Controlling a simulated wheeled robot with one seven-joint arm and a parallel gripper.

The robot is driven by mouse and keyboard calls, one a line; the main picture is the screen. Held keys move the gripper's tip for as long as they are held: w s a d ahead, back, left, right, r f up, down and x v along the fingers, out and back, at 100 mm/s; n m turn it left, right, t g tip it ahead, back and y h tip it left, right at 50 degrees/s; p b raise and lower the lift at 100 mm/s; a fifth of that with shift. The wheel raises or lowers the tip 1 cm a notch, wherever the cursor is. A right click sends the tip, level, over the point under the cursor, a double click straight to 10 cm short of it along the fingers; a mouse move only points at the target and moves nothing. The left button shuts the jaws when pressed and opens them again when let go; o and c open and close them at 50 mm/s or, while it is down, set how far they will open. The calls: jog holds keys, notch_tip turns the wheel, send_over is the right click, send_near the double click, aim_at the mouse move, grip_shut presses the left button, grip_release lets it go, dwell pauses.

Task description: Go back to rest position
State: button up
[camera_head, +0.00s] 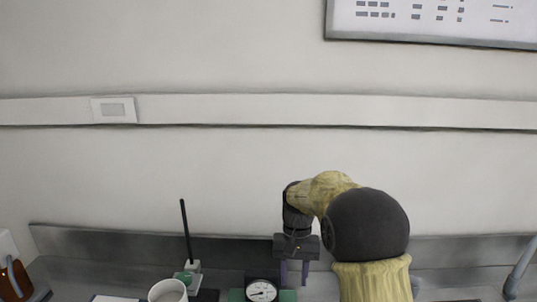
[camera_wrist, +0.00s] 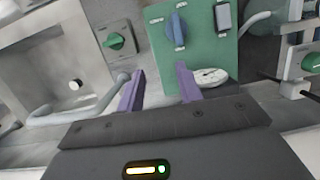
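My gripper (camera_head: 294,275) hangs pointing down over the bench in the head view, with its purple fingers apart. In the wrist view the two fingers of my gripper (camera_wrist: 160,82) are also spread, with nothing held between them. Beyond them is a green panel (camera_wrist: 204,46) with a blue knob (camera_wrist: 176,29). A round white dial (camera_wrist: 208,77) lies by the right finger. My arm is bent at the right of the head view. No mark of a rest position shows.
A dial gauge (camera_head: 262,291), a white cup (camera_head: 168,291) and an upright black rod (camera_head: 187,230) stand at the bench front. A brown bottle (camera_head: 14,284) is at far left. The wrist view shows a grey curved handle (camera_wrist: 80,112) and a green knob (camera_wrist: 115,41).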

jog(key=s+d+f+t, duration=0.2)
jog(key=s+d, duration=0.2)
jog(key=s, duration=0.5)
jog(key=s+d+f+t, duration=0.2)
jog(key=s+d+t, duration=0.1)
jog(key=s, duration=0.6)
jog(key=shift+d+f+n, duration=0.15)
jog(key=shift+d+n, duration=0.25)
jog(key=shift+d, duration=0.5)
